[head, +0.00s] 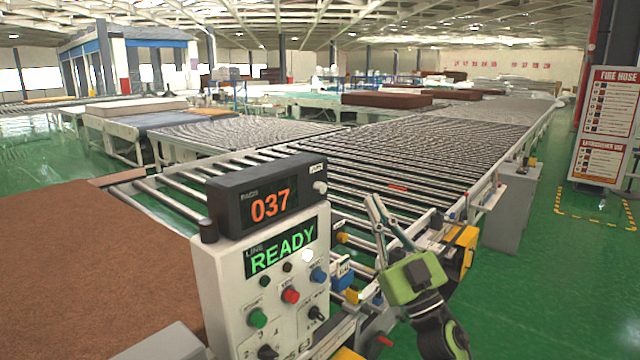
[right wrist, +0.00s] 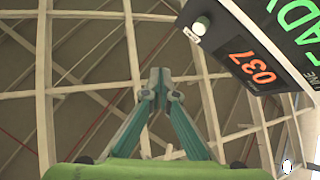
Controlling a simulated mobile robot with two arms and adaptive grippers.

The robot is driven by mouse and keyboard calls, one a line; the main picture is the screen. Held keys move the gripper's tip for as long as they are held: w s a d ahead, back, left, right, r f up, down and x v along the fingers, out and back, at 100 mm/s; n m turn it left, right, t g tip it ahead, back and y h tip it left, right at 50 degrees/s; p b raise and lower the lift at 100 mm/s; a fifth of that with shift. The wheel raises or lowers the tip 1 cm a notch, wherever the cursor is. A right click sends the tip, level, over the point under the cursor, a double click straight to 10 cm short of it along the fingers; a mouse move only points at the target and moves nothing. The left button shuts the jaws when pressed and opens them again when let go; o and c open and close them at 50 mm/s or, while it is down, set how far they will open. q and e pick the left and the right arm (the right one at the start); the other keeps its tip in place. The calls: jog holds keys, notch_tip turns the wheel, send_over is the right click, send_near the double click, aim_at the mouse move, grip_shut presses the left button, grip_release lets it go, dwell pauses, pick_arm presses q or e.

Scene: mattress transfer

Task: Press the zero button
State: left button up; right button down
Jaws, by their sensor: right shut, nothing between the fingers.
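The control box (head: 245,275) stands in the middle foreground of the head view. On top is a dark counter unit (head: 232,212) reading 037 in orange, and it also shows in the right wrist view (right wrist: 225,48). A white round button (head: 320,187) sits at its right end, below a small white label too small to read; the button also shows in the right wrist view (right wrist: 201,26). My right gripper (head: 373,203), green with grey-teal fingers, is shut and empty, pointing up to the right of the button and apart from it. My left gripper is out of view.
A panel below reads READY, with green (head: 258,317), red (head: 291,295) and blue (head: 318,274) buttons and dark knobs. A brown mattress (head: 90,270) lies at left. A roller conveyor (head: 400,150) runs behind.

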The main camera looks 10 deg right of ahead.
aim_at(320, 187)
jog(key=shift+s+r, duration=0.25)
jog(key=shift+s, duration=0.05)
jog(key=w+a+b, duration=0.4)
jog(key=w+a, duration=0.1)
jog(key=w, duration=0.2)
jog(key=shift+a, duration=0.25)
jog(key=shift+w, duration=0.1)
dwell(1.4)
jog(key=shift+w+a, duration=0.25)
jog(key=shift+w, duration=0.05)
